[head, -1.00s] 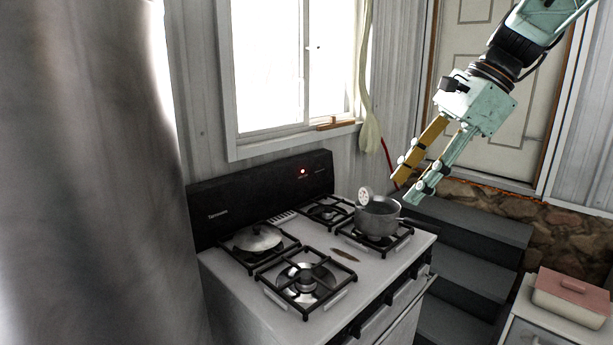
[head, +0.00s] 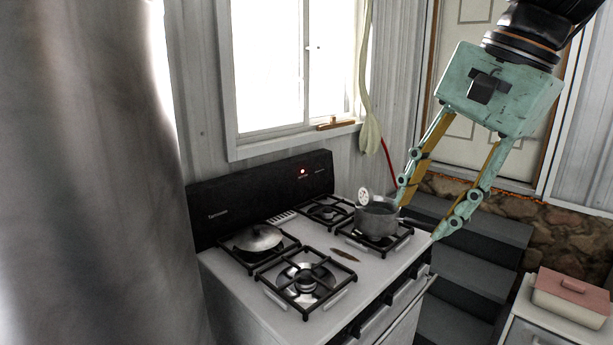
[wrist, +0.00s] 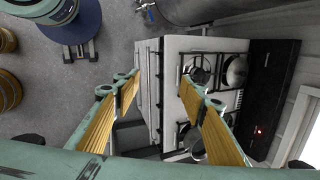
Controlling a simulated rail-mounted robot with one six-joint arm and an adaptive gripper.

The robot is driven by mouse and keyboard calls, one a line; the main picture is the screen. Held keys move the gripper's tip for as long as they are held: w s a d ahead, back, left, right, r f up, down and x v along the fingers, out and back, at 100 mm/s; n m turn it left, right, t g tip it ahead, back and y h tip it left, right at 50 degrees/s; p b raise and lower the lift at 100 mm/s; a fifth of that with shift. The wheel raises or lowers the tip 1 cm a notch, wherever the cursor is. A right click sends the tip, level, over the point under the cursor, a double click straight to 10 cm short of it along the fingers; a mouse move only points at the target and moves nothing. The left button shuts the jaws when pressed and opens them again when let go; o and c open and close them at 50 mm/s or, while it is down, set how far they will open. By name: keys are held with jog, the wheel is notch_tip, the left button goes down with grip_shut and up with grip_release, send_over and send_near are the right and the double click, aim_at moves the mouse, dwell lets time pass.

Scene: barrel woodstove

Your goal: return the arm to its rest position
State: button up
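My gripper (head: 418,221) hangs fingers-down at the right of the head view, in front of the door and steps. Its two teal and yellow fingers are spread apart with nothing between them. In the wrist view the open fingers (wrist: 170,88) frame the white stove top (wrist: 176,100) from above. I cannot tell the exact gap between the gripper and the pot.
The front burner (head: 305,282) is bare. Dark steps (head: 470,262) rise right of the stove. A white box with a pink lid (head: 573,296) stands at the lower right. A large grey cylinder (head: 90,180) fills the left.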

jog(key=shift+s+d+f+n+t+h, duration=0.45)
jog(key=shift+s+f+n, duration=1)
jog(key=shift+s, duration=2.4)
jog(key=shift+s+d+f+n+t+h, duration=0.2)
jog(key=shift+s+f+n+t+h, duration=0.45)
jog(key=shift+s+n, duration=2.35)
jog(key=shift+s+d+f+n+t+h, duration=0.45)
jog(key=shift+s+f+n, duration=0.55)
jog(key=shift+s, duration=3.75)
jog(key=shift+g, duration=0.75)
jog(key=shift+w+x, duration=0.25)
jog(key=shift+x, duration=0.8)
jog(key=shift+w+x, duration=0.2)
jog(key=shift+x, duration=0.9)
